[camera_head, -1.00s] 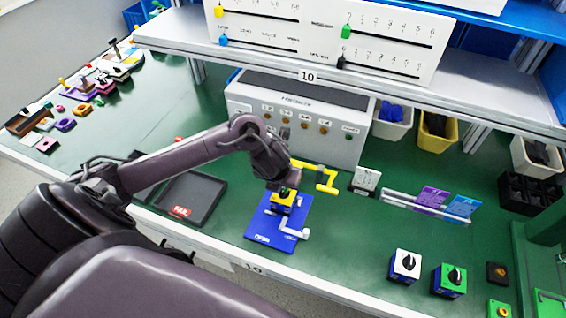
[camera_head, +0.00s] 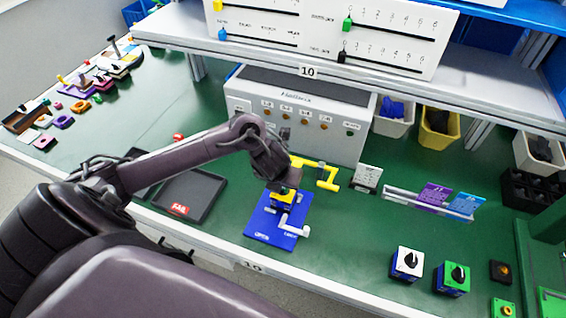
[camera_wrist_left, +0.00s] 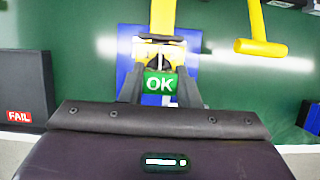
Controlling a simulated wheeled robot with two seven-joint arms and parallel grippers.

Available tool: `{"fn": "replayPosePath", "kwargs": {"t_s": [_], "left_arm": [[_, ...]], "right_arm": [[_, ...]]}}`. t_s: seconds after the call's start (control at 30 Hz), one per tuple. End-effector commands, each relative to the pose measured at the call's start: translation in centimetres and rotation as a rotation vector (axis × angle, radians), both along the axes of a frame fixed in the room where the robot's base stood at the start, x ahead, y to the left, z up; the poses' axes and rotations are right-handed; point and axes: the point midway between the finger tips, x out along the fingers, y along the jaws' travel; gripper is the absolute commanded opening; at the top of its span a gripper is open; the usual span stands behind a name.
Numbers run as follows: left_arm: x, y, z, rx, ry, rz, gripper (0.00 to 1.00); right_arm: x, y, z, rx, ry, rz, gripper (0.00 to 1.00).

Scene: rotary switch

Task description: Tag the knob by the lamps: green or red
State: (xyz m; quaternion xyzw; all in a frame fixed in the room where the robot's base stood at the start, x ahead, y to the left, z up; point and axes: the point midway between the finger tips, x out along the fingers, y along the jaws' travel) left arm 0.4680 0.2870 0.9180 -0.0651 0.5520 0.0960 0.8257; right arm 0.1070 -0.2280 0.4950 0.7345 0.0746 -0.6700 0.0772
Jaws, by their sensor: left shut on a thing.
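My left gripper (camera_head: 284,189) points down over a yellow-topped switch on a blue fixture plate (camera_head: 262,226). In the left wrist view its fingers (camera_wrist_left: 161,88) are closed in on a green OK tag (camera_wrist_left: 160,83), with yellow and dark knob parts right behind it. I cannot tell whether the tag touches the knob. A grey tester box (camera_head: 297,118) stands behind, with a row of small orange lamps (camera_head: 305,121) and a greenish one (camera_head: 350,132); none is clearly lit. My right gripper is not in view.
A dark tray (camera_head: 196,192) with a red FAIL label lies to the left. A yellow handle bar (camera_head: 328,178) stands behind the fixture. A white switch (camera_head: 407,264) and a green switch (camera_head: 452,279) stand at front right.

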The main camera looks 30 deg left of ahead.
Motion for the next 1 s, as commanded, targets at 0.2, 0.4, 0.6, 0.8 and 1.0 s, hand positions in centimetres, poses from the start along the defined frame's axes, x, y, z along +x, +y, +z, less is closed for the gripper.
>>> {"fn": "replayPosePath", "kwargs": {"t_s": [0.2,0.4,0.6,0.8,1.0], "left_arm": [[0.0,0.0,-0.6,0.0,0.0,0.0,0.31],[0.0,0.0,-0.5,0.0,0.0,0.0,0.55],[0.0,0.0,-0.5,0.0,0.0,0.0,0.55],[-0.4,-0.1,1.0,-0.001,-0.002,-0.003,0.55],[-1.7,-0.4,4.3,0.002,-0.004,-0.004,0.55]], "right_arm": [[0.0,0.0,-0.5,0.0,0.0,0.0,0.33],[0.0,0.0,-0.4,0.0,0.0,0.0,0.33],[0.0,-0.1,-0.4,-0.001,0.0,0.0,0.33],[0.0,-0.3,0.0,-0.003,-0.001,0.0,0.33],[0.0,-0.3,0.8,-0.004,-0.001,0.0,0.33]]}}
